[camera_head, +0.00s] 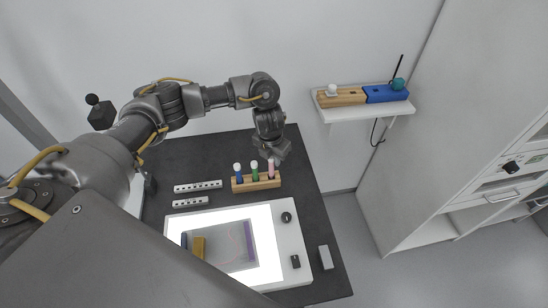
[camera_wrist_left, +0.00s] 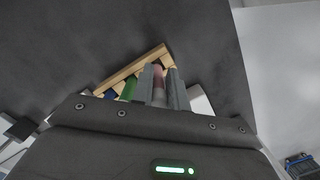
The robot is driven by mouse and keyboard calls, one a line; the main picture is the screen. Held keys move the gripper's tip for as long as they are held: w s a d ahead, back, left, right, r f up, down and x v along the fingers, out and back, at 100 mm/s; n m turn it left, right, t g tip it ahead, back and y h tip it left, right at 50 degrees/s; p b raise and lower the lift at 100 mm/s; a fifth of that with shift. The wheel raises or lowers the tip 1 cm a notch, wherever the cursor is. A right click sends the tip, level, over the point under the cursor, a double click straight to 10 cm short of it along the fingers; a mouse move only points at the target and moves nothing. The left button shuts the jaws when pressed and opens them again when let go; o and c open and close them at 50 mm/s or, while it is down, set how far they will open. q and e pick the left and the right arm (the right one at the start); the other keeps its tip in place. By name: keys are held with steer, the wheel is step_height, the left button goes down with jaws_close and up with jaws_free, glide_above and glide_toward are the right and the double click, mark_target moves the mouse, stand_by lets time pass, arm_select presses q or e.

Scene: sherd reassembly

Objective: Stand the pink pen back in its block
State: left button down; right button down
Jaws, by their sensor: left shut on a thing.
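The pink pen (camera_head: 271,169) is upright at the right end of the wooden block (camera_head: 258,184). Its upper end is close under my left gripper (camera_head: 272,157). In the left wrist view, the pink pen (camera_wrist_left: 158,76) is between the two fingers of my left gripper (camera_wrist_left: 164,88), which is shut on it. The wooden block (camera_wrist_left: 134,69) lies just beyond the fingertips. I cannot tell whether the pen's lower end is inside its hole. My right gripper is in neither view.
A blue pen (camera_head: 239,173) and a green pen (camera_head: 255,172), both white-topped, stand in the same block, close beside the pink one. Two perforated grey strips (camera_head: 198,186) lie left of it. A lit white panel (camera_head: 262,232) lies in front. A wall shelf (camera_head: 362,112) is at right.

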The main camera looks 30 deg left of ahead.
arm_select(q)
steer(key=shift+f+b, duration=0.7)
steer(key=shift+f, duration=0.1)
stand_by(0.5)
steer(key=c, duration=0.7)
jaws_free()
steer(key=shift+c, duration=0.2)
step_height(320, 180, up, 7)
steer(key=p, duration=0.6)
stand_by(0.4)
